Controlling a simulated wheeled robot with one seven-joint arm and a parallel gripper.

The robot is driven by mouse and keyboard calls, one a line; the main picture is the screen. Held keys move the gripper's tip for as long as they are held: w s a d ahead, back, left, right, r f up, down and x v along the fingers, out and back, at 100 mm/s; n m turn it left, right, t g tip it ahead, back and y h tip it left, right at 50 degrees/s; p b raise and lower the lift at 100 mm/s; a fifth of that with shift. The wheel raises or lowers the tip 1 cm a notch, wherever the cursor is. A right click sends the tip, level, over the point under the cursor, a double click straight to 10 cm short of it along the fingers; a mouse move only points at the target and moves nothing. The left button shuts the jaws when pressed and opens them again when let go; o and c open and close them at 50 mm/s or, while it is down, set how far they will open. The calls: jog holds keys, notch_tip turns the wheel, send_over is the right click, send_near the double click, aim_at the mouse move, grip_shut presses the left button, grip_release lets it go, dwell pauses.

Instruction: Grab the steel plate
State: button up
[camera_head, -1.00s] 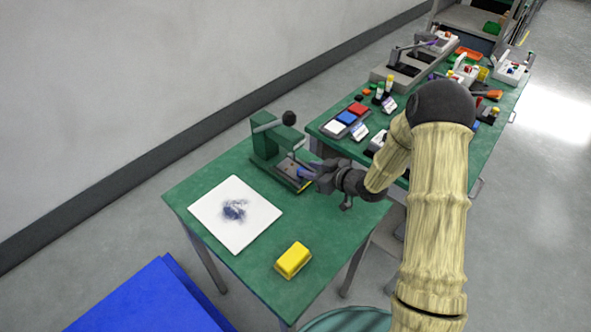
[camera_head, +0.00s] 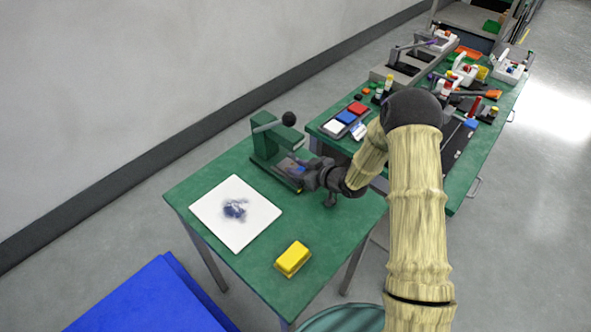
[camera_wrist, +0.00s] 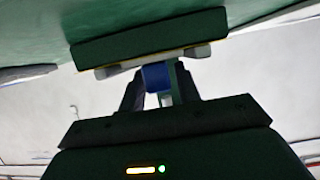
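A green press-like fixture (camera_head: 268,150) with a dark-knobbed lever stands at the back of the near table. My gripper (camera_head: 308,172) is at its right side, pointing left into its low base. In the wrist view my gripper (camera_wrist: 158,85) has its dark fingers apart, with a small blue block (camera_wrist: 156,77) between or just beyond them. Contact with the block cannot be made out. A pale grey strip (camera_wrist: 150,60), possibly the steel plate's edge, lies just beyond, against a dark green bar (camera_wrist: 150,35). I cannot identify the steel plate for certain.
On the near green table (camera_head: 200,180) lie a white square sheet with a blue smudge (camera_head: 258,212) and a yellow block (camera_head: 293,259). A second table (camera_head: 458,190) at the right holds several coloured parts and devices. A blue box (camera_head: 145,300) stands at lower left.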

jog(key=shift+c, duration=0.4)
grip_shut()
jog(key=shift+r, duration=0.15)
jog(key=shift+r, duration=0.6)
notch_tip(320, 180, up, 2)
jog(key=shift+b, duration=0.35)
jog(key=s+d+b, duration=0.1)
jog(key=s+d, duration=0.2)
jog(key=d, duration=0.1)
jog(key=s+d, duration=0.4)
jog(key=d, duration=0.1)
jog(key=s+d+b, duration=0.1)
jog(key=s+d, duration=0.3)
jog(key=d, duration=0.1)
jog(key=shift+s+d+b, duration=0.1)
jog(key=shift+s+b, duration=0.05)
jog(key=shift+b, duration=0.15)
